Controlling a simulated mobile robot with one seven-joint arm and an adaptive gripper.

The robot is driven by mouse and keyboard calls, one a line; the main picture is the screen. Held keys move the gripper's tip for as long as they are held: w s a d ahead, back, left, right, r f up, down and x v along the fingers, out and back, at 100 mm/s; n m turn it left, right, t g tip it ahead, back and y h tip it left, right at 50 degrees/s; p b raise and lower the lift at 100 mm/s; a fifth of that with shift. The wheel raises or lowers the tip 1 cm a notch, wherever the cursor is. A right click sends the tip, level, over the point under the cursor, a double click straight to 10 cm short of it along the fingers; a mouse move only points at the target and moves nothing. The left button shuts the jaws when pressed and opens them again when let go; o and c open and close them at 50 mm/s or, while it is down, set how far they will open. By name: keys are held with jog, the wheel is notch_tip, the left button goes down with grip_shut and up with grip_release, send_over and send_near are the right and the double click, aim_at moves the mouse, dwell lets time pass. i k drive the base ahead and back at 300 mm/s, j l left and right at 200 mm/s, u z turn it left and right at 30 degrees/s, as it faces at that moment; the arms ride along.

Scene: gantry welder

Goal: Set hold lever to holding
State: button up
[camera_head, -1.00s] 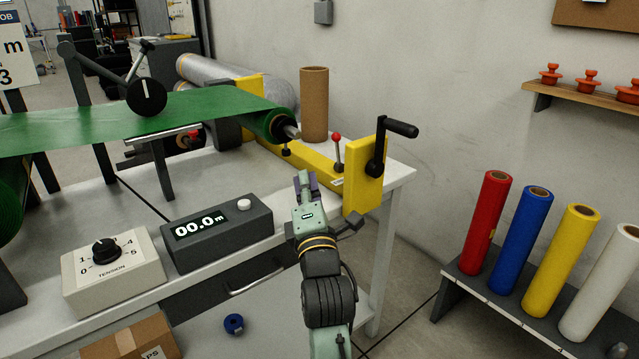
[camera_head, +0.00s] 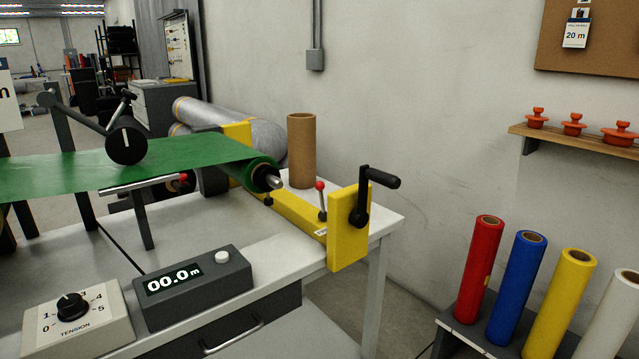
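A small lever with a red ball knob (camera_head: 321,186) stands almost upright on the yellow bracket arm (camera_head: 295,215), with a small label at its foot; I take it to be the hold lever, but its label is too small to read. Another red knob (camera_head: 184,178) shows under the green film, left of the roll. The bracket's yellow end plate (camera_head: 348,235) carries a black hand crank (camera_head: 370,185). The green roll (camera_head: 262,172) sits on a spindle behind the bracket. My gripper is out of view.
A cardboard tube (camera_head: 302,150) stands behind the lever. The grey counter box (camera_head: 195,285) reads 00.0 m, beside the tension box (camera_head: 75,320). Coloured rolls (camera_head: 515,285) stand on a rack at right. The bench top between counter and bracket is clear.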

aim_at(320, 186)
jog(key=i+l, duration=0.15)
jog(key=l, duration=0.25)
jog(key=i+l, duration=0.2)
jog(key=l, duration=0.15)
jog(key=i+l, duration=0.15)
jog(key=l, duration=0.25)
jog(key=i+l+u, duration=0.1)
jog(key=l, duration=0.25)
jog(key=i+l, duration=0.2)
jog(key=l, duration=0.2)
jog(key=i+l, duration=0.15)
jog(key=l, duration=0.25)
jog(key=i+j, duration=0.25)
jog(key=i, duration=0.2)
